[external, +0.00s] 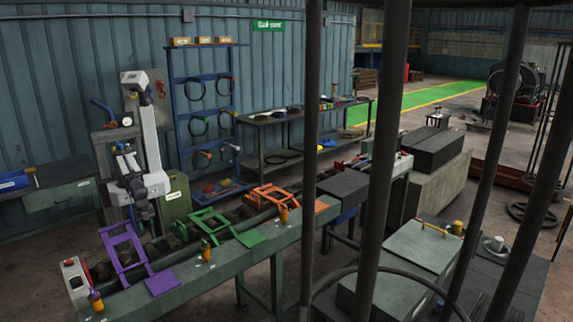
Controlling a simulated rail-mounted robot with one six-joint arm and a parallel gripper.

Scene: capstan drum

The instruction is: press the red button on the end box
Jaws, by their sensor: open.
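The end box (76,292) is a small pale box at the near left end of the long grey-green bench. Red shows on its top, which looks like the red button (70,262), and another reddish patch shows on its front; both are small. My gripper (146,213) is at the low end of my white arm, behind the bench between the purple and green frames. It is to the right of the end box and well apart from it. Its jaws are open, though small and dark here, and nothing shows between them.
A purple frame (122,248) stands between the end box and my gripper. A green frame (208,224) and an orange frame (272,196) stand further along the bench (225,262). Dark vertical bars (384,130) cross the view in front.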

